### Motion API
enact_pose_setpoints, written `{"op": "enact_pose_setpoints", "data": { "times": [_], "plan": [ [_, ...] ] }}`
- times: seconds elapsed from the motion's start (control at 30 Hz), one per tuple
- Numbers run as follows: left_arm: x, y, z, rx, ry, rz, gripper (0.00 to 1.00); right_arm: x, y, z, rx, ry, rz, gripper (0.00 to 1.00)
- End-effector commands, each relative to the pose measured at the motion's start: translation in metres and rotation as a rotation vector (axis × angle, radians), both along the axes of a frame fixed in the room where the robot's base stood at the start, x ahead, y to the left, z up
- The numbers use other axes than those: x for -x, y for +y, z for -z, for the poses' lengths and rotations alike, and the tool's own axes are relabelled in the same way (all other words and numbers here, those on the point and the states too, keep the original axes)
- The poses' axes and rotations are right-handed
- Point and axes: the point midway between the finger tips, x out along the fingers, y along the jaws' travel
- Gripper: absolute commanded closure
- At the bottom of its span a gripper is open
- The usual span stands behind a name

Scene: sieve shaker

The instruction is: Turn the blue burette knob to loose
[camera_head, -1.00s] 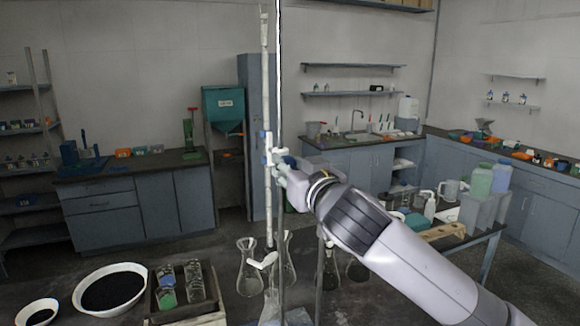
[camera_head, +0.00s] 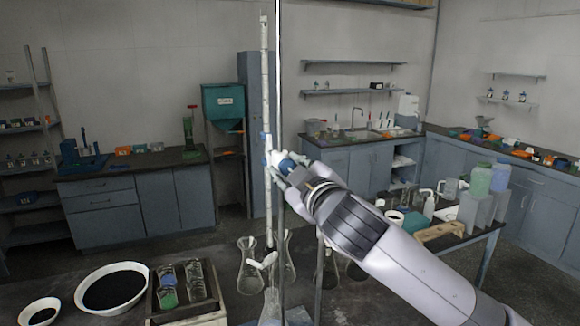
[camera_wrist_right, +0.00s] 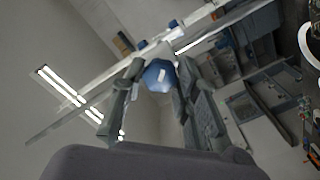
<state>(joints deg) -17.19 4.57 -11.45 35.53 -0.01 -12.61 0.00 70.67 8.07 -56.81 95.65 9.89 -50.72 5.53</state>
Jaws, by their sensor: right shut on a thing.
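The burette (camera_head: 264,90) is a tall pale tube, upright beside a thin metal rod (camera_head: 279,110). A blue knob (camera_head: 288,162) sits on the clamp by the burette, and a smaller blue part (camera_head: 263,140) is on the burette's left side. My right gripper (camera_head: 284,170) comes in from the right and is at the knob. In the right wrist view the blue knob (camera_wrist_right: 159,75) lies between the two fingers of the right gripper (camera_wrist_right: 157,88), which is shut on it. The fingers partly hide the clamp in the head view. My left gripper is not in view.
Glass flasks (camera_head: 249,268) stand below the burette on the dark bench. A white bowl of black grains (camera_head: 142,272), a smaller bowl (camera_head: 40,306) and a tray with glass items (camera_head: 188,318) are at lower left. A side table (camera_head: 478,243) with bottles stands at right.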

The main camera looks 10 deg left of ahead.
Motion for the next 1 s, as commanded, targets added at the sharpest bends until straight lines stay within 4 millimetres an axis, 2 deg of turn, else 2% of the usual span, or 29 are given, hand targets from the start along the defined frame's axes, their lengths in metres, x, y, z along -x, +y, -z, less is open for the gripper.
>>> {"op": "enact_pose_setpoints", "data": {
  "times": [0.6,1.0],
  "plan": [
    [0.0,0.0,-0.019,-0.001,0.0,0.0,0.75,0.0,0.0,0.0,0.471,-0.313,-0.001,1.0],
    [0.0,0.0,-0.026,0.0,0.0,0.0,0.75,0.0,0.001,0.002,0.65,-0.433,-0.002,1.0]
  ]
}}
